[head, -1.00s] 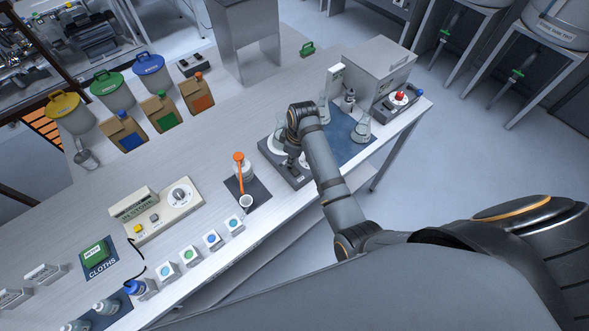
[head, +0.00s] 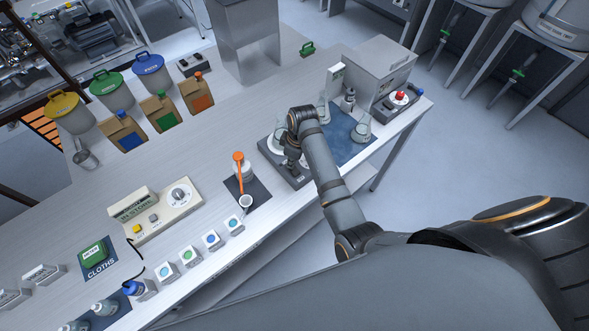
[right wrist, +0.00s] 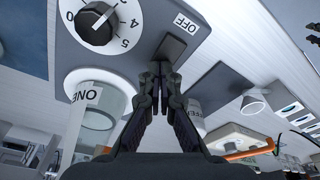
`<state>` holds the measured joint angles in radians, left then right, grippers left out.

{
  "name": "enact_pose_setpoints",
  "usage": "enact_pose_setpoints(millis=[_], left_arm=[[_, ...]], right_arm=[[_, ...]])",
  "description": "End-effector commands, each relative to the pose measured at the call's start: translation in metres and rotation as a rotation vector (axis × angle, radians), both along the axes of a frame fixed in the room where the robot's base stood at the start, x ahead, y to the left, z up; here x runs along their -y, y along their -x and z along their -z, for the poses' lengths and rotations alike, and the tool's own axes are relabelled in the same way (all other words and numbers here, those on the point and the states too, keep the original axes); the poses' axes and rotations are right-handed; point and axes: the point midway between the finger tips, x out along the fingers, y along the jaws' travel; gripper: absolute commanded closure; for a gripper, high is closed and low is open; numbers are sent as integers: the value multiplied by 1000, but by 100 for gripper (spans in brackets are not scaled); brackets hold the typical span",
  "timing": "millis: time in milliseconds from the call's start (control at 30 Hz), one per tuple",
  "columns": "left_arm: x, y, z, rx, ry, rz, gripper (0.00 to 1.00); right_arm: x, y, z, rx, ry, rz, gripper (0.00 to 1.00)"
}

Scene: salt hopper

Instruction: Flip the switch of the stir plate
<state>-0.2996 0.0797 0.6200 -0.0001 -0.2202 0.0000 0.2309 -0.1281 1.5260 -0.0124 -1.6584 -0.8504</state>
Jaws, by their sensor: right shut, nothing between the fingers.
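The stir plate (head: 274,157) is a grey box near the front edge of the bench, partly hidden by my right arm. The right wrist view shows it close up (right wrist: 130,57), with a numbered dial (right wrist: 97,22), an OFF label (right wrist: 186,22) and a dark switch (right wrist: 172,46). My right gripper (head: 291,165) is shut and empty over the plate's front. In the right wrist view its fingertips (right wrist: 160,68) are at the edge of the switch; I cannot tell whether they touch it. My left gripper is not in view.
A flask (head: 361,131) stands on a blue mat (head: 345,147) to the right. A glass vessel labelled ONE (right wrist: 100,105) is close to the gripper.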

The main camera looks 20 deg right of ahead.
Motion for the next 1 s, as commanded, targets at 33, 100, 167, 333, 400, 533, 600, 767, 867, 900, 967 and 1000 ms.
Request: enact_pose_setpoints(millis=[33,100,167,333,400,533,600,767,867,900,967,1000], left_arm=[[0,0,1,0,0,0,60],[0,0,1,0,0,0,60],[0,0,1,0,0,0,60],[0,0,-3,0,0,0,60],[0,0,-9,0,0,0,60],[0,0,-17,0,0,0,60],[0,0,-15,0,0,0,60],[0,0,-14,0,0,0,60],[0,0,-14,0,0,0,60],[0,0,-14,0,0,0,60],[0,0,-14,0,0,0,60],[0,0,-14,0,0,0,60]], right_arm=[[0,0,1,0,0,0,100],[0,0,2,-1,1,0,100],[0,0,3,-1,0,0,100],[0,0,-2,-1,0,0,100],[0,0,-10,-1,1,0,100],[0,0,-23,-1,0,0,100],[0,0,-26,1,-1,0,100],[0,0,-41,1,-1,0,100],[0,0,-50,1,0,0,100],[0,-1,-54,1,0,0,100],[0,-1,-59,1,0,0,100],[0,0,-62,0,0,0,100]])
